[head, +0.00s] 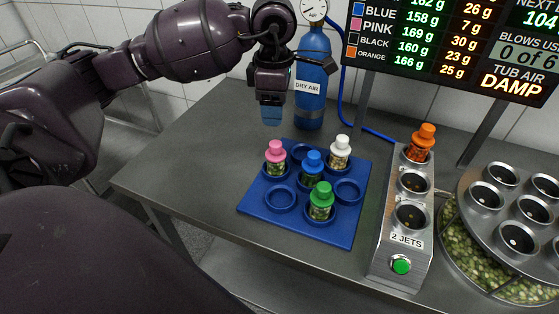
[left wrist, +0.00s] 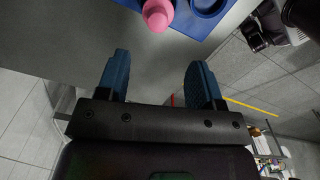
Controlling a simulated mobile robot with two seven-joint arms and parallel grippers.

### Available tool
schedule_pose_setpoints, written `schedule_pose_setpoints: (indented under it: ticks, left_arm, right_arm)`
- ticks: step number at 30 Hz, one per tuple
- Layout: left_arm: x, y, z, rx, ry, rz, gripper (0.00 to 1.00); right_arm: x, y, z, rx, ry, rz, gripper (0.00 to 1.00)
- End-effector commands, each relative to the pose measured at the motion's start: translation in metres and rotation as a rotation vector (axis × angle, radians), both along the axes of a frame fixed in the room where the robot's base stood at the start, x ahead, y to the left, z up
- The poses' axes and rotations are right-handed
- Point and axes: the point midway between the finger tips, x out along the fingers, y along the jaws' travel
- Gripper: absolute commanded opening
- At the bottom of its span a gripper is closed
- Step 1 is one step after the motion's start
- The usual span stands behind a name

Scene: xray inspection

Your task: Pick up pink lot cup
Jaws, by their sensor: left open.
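The pink lot cup (head: 275,157) stands upright in a ring of the blue tray (head: 303,230), at its back left. In the left wrist view the pink cap (left wrist: 157,14) is at the top edge, beyond the fingertips. My left gripper (head: 270,116) hangs above the table behind the tray, fingers down, apart from the pink cup. Its two blue fingers (left wrist: 157,80) are open with nothing between them. My right gripper is not in view.
Blue (head: 312,166), white (head: 340,152) and green (head: 321,200) cups share the tray. An orange-capped cup (head: 420,142) sits in the jet block (head: 400,235). A blue air cylinder (head: 312,75) stands behind. The table's left part is clear.

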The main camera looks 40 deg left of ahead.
Motion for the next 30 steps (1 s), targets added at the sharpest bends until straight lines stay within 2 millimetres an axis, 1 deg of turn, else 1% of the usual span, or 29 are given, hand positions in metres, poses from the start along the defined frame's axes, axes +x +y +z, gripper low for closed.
schedule_pose_setpoints:
  ticks: [9, 12, 17, 20, 24, 27, 30]
  left_arm:
    - [-0.001, 0.0, -0.044, 0.0, 0.009, -0.005, 0.61]
    - [0.0, 0.0, -0.052, -0.001, 0.006, -0.005, 0.61]
    - [0.0, 0.0, -0.06, -0.001, 0.006, -0.004, 0.61]
    - [0.0, 0.001, -0.071, -0.001, 0.008, -0.004, 0.61]
    - [0.001, 0.003, -0.091, -0.003, 0.008, -0.005, 0.61]
    - [0.001, 0.003, -0.102, -0.002, 0.008, -0.004, 0.61]
    - [0.001, 0.003, -0.107, -0.001, 0.006, -0.005, 0.61]
  right_arm:
    - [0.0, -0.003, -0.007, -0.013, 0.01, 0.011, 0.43]
    - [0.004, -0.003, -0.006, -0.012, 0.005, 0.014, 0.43]
    - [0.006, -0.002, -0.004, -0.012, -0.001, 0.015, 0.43]
    - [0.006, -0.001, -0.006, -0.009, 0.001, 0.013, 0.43]
    - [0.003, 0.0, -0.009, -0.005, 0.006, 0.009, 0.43]
    - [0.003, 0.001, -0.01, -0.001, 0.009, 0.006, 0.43]
    - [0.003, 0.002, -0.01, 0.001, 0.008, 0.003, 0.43]
